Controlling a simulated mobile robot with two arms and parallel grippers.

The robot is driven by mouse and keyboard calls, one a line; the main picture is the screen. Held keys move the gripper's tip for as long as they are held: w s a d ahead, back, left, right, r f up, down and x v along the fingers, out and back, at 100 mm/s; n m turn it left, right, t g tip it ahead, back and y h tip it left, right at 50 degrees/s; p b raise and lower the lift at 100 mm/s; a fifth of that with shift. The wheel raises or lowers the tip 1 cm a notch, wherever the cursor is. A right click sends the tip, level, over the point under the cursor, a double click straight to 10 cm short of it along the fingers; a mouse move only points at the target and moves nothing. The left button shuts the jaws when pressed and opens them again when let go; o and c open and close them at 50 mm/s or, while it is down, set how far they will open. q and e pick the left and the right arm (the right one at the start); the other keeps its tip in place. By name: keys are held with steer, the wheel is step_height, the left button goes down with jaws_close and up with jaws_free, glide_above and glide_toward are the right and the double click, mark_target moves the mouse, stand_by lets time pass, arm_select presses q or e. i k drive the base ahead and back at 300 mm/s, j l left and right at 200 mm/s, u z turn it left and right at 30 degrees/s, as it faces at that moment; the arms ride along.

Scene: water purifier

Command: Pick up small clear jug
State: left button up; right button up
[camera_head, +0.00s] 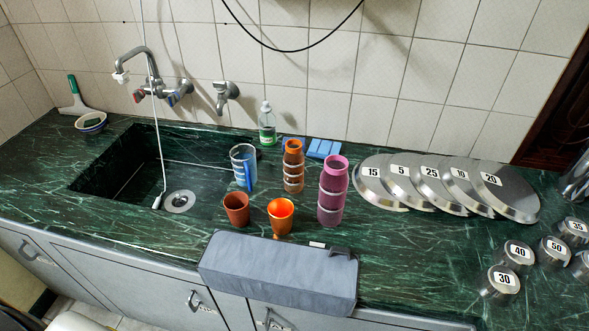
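A small clear jug (239,163) with a light blue tint and a blue handle stands upright on the green counter (400,265), at the right edge of the sink. Its handle faces the front right. Its top looks open. No gripper touches it. Neither my left nor my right gripper is in view.
A brown cup (236,209) and an orange cup (281,216) stand in front of the jug. Stacked orange-brown cups (293,178) and purple cups (331,204) stand to its right. The sink (120,165) lies left, and a grey block-like thing (275,275) lies along the front edge.

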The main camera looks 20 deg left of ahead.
mark_target(242, 155)
steer(key=j+z, duration=0.15)
steer(key=j, duration=0.25)
steer(key=k+j+z, duration=0.2)
steer(key=j, duration=0.2)
steer(key=j+z, duration=0.15)
steer(key=j, duration=0.25)
steer(key=k+j+z, duration=0.15)
steer(key=j, duration=0.2)
steer(key=k+j+z, duration=0.2)
steer(key=j, duration=0.2)
steer(key=i, duration=0.1)
